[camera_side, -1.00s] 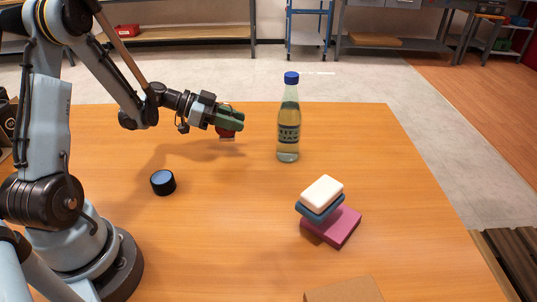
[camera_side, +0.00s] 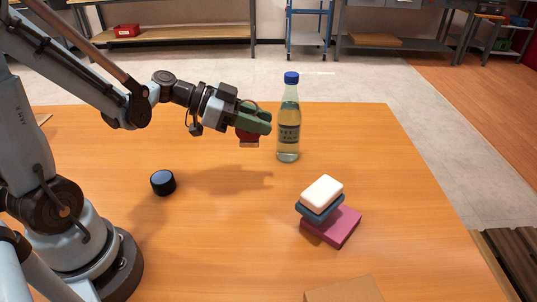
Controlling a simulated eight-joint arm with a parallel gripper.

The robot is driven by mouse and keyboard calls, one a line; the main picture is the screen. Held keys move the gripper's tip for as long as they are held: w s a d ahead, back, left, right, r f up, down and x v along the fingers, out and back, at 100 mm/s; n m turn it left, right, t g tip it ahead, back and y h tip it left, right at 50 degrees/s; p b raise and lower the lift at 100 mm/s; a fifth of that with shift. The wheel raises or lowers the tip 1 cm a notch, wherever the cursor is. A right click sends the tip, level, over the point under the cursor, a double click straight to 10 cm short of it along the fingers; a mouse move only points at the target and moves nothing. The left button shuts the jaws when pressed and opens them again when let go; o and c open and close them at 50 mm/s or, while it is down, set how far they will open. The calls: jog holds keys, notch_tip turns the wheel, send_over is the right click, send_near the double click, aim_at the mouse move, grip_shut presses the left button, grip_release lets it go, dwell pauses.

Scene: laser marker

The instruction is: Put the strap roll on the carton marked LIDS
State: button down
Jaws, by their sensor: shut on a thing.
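My gripper (camera_side: 262,124) is above the table, just left of the bottle, pointing right. It is shut on a small dark red object (camera_side: 249,137) with a pale lower edge. The fingers partly cover this object, and I cannot tell for sure that it is the strap roll. A brown carton (camera_side: 345,291) shows only in part at the bottom edge. No LIDS marking can be read on it.
A clear bottle (camera_side: 289,130) with a blue cap stands close to my gripper. A white block (camera_side: 322,191) lies on a blue one (camera_side: 319,211) over a magenta block (camera_side: 335,228). A black round object (camera_side: 163,183) stands at left. The table's middle (camera_side: 230,220) is clear.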

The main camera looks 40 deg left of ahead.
jog(key=s+d+r+m+g+h, duration=0.1)
jog(key=s+d+g, duration=0.1)
jog(key=d, duration=0.5)
jog(key=s+d+r+m+g+h, duration=0.1)
jog(key=s+d+r+m, duration=0.15)
jog(key=d, duration=0.55)
jog(key=s+d+m+g, duration=0.1)
jog(key=s+d+g, duration=0.15)
jog(key=d, duration=0.45)
jog(key=s+d+r+m+g+h, duration=0.1)
jog(key=s+d+r+m+g, duration=0.1)
jog(key=s+d, duration=0.55)
jog(key=s+d+r+m+g+h, duration=0.1)
jog(key=s+d+r+m+g, duration=0.3)
jog(key=s, duration=0.7)
jog(key=n+t, duration=0.2)
send_over(371, 294)
jog(key=s, duration=0.3)
notch_tip(371, 294, down, 8)
jog(key=shift+s+f, duration=0.2)
jog(key=shift+f, duration=1.85)
jog(key=c, duration=0.8)
grip_release()
jog(key=shift+f, duration=0.1)
